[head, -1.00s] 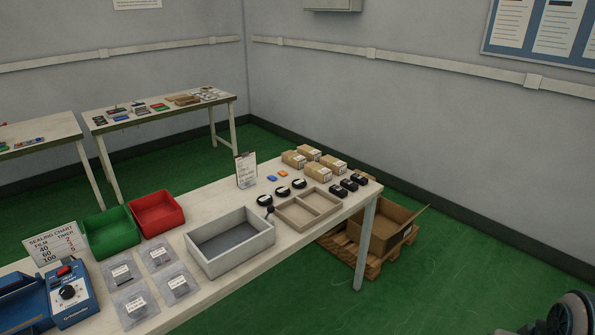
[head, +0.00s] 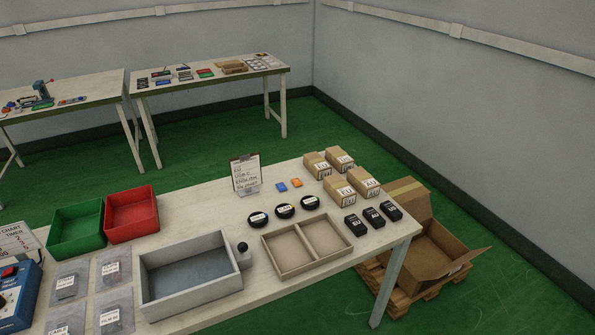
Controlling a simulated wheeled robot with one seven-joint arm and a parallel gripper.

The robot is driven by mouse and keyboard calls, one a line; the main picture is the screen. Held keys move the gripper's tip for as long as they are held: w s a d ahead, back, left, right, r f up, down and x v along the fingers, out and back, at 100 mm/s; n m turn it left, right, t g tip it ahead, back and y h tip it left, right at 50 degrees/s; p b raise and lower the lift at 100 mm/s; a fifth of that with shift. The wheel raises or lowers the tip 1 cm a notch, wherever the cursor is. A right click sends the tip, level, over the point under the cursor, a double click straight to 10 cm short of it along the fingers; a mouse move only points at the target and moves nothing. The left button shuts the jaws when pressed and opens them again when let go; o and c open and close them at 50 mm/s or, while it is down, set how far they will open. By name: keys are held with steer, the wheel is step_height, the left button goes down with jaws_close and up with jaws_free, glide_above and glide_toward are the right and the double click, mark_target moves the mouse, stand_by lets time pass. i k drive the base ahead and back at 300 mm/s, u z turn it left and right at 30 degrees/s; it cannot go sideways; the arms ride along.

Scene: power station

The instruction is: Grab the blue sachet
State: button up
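The small blue sachet (head: 281,187) lies flat on the near workbench (head: 205,222). It is just right of the foot of a clipboard stand (head: 246,174) and left of a similar orange sachet (head: 296,183), with a small gap between them. Nothing covers it. My gripper is not in view, so its state and its distance from the sachet do not show.
Three black round items (head: 285,211) lie in front of the sachets. A divided tray (head: 282,262), grey bin (head: 190,292), red bin (head: 132,226) and green bin (head: 76,241) stand nearby. Several cartons (head: 340,190) are to the right. A pallet (head: 405,303) with an open box (head: 440,245) sits beyond the bench end.

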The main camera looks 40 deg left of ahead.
mark_target(281, 187)
steer(key=u, duration=0.5)
steer(key=i, duration=1.05)
steer(key=u, duration=1.6)
steer(key=i, duration=0.65)
steer(key=u, duration=0.65)
